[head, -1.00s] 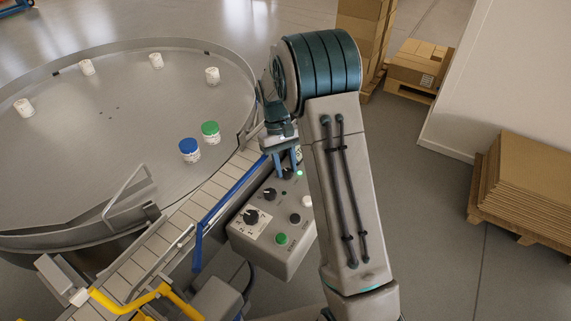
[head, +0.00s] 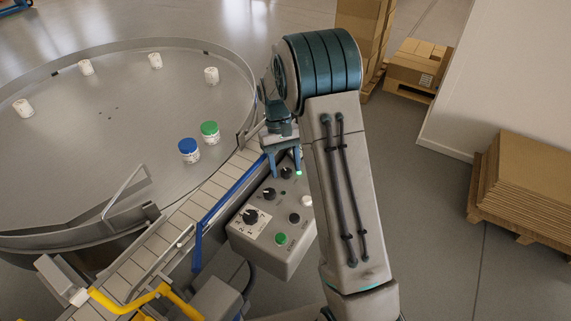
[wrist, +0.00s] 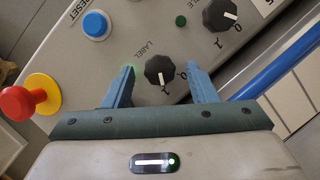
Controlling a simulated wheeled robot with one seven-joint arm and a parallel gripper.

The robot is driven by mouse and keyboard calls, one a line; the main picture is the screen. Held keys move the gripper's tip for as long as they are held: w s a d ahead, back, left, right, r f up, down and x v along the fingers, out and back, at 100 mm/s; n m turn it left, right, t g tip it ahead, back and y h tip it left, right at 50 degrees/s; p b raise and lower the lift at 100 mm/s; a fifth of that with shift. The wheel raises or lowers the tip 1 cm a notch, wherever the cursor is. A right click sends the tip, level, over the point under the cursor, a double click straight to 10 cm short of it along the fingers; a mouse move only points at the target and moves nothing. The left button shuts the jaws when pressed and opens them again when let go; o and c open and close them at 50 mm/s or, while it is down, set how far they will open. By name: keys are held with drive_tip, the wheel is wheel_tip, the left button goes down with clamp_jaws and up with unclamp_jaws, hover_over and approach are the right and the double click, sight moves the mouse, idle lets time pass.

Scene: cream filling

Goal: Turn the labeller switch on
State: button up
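The labeller switch is a black round knob (wrist: 159,71) marked LABEL in the wrist view. In the head view the knob (head: 286,173) sits near the far end of the grey control box (head: 268,251). My gripper (wrist: 162,86) is open, one finger on each side of the knob with gaps on both sides. In the head view my gripper (head: 284,172) is above the box's far end.
A second black knob (wrist: 220,14), a dark green lamp (wrist: 181,20), a blue RESET button (wrist: 95,25) and a red emergency button (wrist: 17,102) are nearby. A blue rail (head: 226,189) and conveyor run along the box's left. A green light (head: 298,173) glows beside the gripper.

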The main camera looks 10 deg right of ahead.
drive_tip(key=shift+w+r, duration=0.1)
drive_tip(key=v, duration=1.3)
drive_tip(key=shift+r+b, duration=0.25)
drive_tip(key=shift+b, duration=0.05)
drive_tip(key=shift+w, duration=0.1)
drive_tip(key=s+r+t, duration=0.2)
drive_tip(key=s+r, duration=0.1)
drive_tip(key=s, duration=0.4)
drive_tip(key=s+r+t, duration=0.2)
drive_tip(key=s+r, duration=0.1)
drive_tip(key=s, duration=0.3)
drive_tip(key=s+d+f+m+t, duration=0.1)
drive_tip(key=s+f+t, duration=0.2)
drive_tip(key=s, duration=1.2)
drive_tip(key=shift+s+f+y, duration=0.2)
drive_tip(key=shift+f+y, duration=0.1)
drive_tip(key=shift+f, duration=0.6)
